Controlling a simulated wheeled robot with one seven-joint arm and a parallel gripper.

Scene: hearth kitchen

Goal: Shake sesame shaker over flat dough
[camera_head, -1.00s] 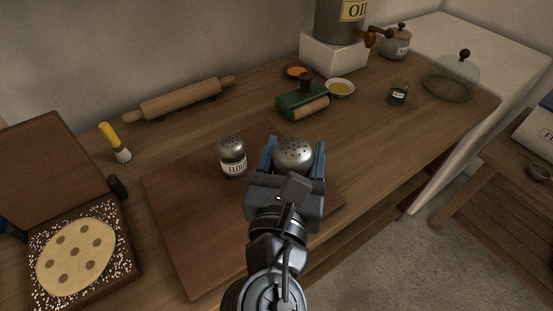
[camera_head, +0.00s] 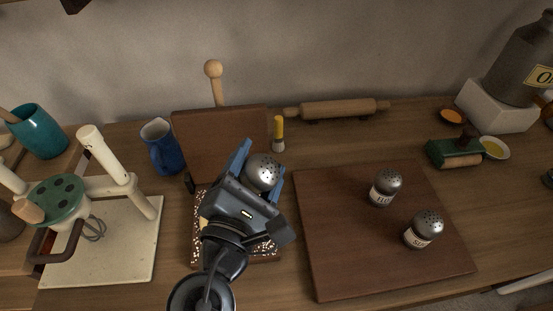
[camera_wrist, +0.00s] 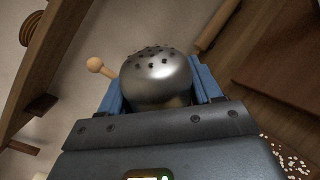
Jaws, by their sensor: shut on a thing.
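My gripper (camera_head: 258,172) is shut on a shaker with a domed, pierced metal lid (camera_head: 263,171). The shaker's label is hidden; its lid also shows between the blue fingers in the wrist view (camera_wrist: 158,80). The lid faces up, and the shaker looks roughly upright. In the head view my gripper is in front of the dark base (camera_head: 200,250) of an open hinged box, strewn with white seeds. My arm hides nearly all of the flat pale dough (camera_head: 203,222) on it. White seeds (camera_wrist: 292,160) also show at the lower right of the wrist view.
A flour shaker (camera_head: 385,188) and another shaker (camera_head: 424,230) stand on the cutting board (camera_head: 340,265). The raised box lid (camera_head: 220,140), brush (camera_head: 278,135) and blue mug (camera_head: 163,148) are behind. A rolling pin (camera_head: 340,109) lies at the back.

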